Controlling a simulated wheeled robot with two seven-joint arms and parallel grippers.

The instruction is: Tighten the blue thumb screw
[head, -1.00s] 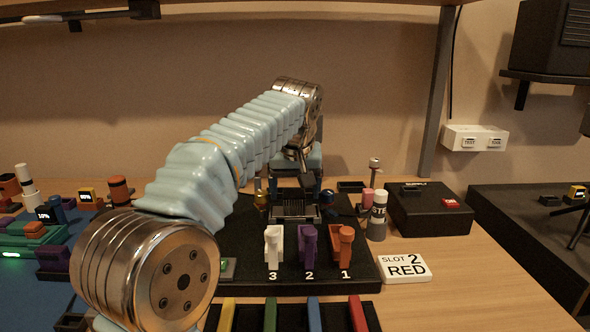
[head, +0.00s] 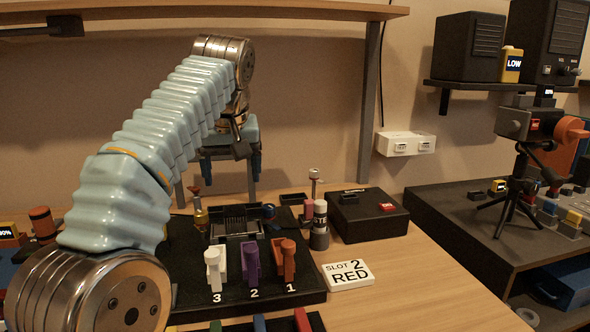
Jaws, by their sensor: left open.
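A small dark blue round knob (head: 268,211), which looks like the blue thumb screw, is at the right side of the black slotted block (head: 236,222). How tightly it sits cannot be told. My left gripper (head: 229,172) is open, pointing down above and behind the block, up and left of the blue knob. It appears empty and apart from the knob. My right gripper is not in view.
A gold post with a red top (head: 200,216) stands left of the block. White, purple and orange clips (head: 252,262) are in front. A bottle (head: 320,226), a black box (head: 369,214) and a "SLOT 2 RED" sign (head: 347,275) are to the right. Bare wood lies beyond the sign.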

